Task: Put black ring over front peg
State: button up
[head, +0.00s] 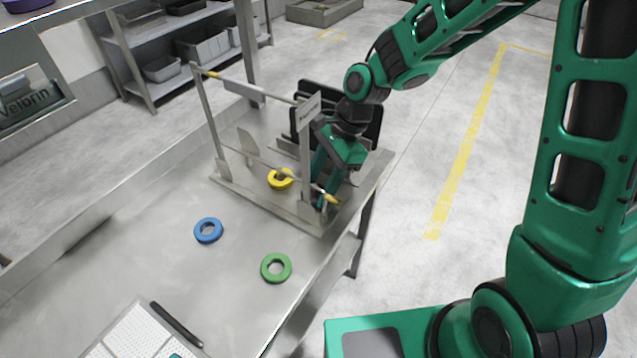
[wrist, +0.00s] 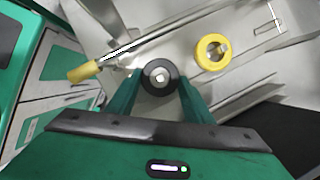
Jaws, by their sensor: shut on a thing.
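My gripper (head: 324,188) is low at the front end of the metal rack on the table, pointing down. In the wrist view my gripper (wrist: 160,84) is shut on the black ring (wrist: 149,84), held between the fingertips. A pale spot shows through the ring's hole; I cannot tell whether it is the front peg's top. The black ring is mostly hidden in the head view. A yellow ring (head: 274,184) lies further back on the rack's base; it also shows in the wrist view (wrist: 201,52). I cannot make out the front peg clearly.
A low rod with a yellow tip (head: 332,199) runs close beside my gripper; the tip (wrist: 85,72) shows left of the black ring. An upright post (head: 306,150) stands beside the fingers. A blue ring (head: 199,231) and green ring (head: 266,270) lie on the open table.

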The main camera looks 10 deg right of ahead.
jog(key=o, duration=1.1)
jog(key=shift+f, duration=0.1)
jog(key=v, duration=1.2)
